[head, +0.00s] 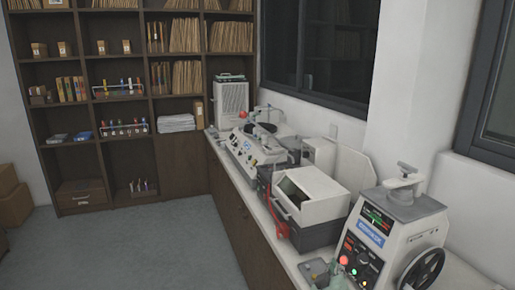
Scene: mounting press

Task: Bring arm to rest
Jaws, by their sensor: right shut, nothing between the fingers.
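The mounting press (385,240) stands at the near right end of the bench. It has a pale body, a grey top with a clamp-like cap, a blue label, lit red and green spots on its front and a black handwheel (421,270) at its right. Its lower part is cut off by the bottom edge of the picture. I cannot make out either of my grippers or arms in the head view.
A long bench (230,165) runs along the window wall. It carries a white-lidded machine (310,190), a polishing-type machine (250,150) and a grey cabinet unit (231,101). Shelves (103,165) fill the back wall. Cardboard boxes (13,207) stand at left. The floor (130,250) is clear.

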